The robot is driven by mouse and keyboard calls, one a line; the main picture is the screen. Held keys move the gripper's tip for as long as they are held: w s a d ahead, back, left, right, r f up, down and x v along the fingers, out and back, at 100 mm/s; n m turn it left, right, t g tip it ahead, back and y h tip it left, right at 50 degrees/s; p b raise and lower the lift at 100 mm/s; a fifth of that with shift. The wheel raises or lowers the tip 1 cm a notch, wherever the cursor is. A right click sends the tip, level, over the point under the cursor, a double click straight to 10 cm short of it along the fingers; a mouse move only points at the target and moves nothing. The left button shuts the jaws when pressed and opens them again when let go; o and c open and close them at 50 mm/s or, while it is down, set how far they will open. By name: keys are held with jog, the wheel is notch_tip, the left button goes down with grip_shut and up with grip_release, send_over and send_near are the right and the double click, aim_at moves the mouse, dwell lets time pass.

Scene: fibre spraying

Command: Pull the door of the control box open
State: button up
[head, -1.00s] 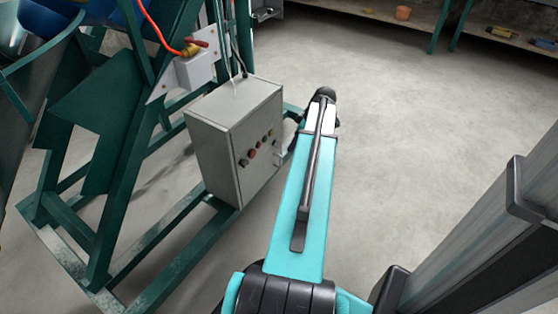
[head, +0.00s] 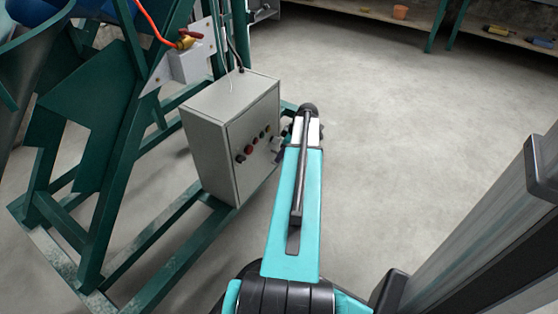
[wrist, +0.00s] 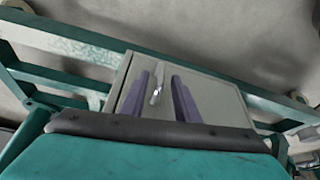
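The grey control box (head: 208,150) stands upright on the green frame, its door (head: 255,145) shut and carrying several coloured buttons. In the wrist view the door (wrist: 215,100) fills the middle, with a light metal handle (wrist: 157,88) on it. My gripper (wrist: 160,77) is open, its two purple-grey fingers pointing at the door with the handle between them. A gap shows on each side of the handle; I cannot tell how far the fingertips are from the door. In the head view my arm mostly hides the gripper, right beside the door.
The green frame (head: 160,246) runs under and beside the box. A red-handled valve (head: 187,39) with an orange hose sits above it. Open concrete floor (head: 400,140) lies to the right. A shelf (head: 430,25) with small items stands at the back.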

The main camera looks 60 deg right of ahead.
jog(key=shift+b+x, duration=0.45)
jog(key=shift+x, duration=1.2)
grip_shut()
jog(key=shift+d, duration=0.25)
jog(key=shift+s+a, duration=0.1)
jog(key=shift+a, duration=0.2)
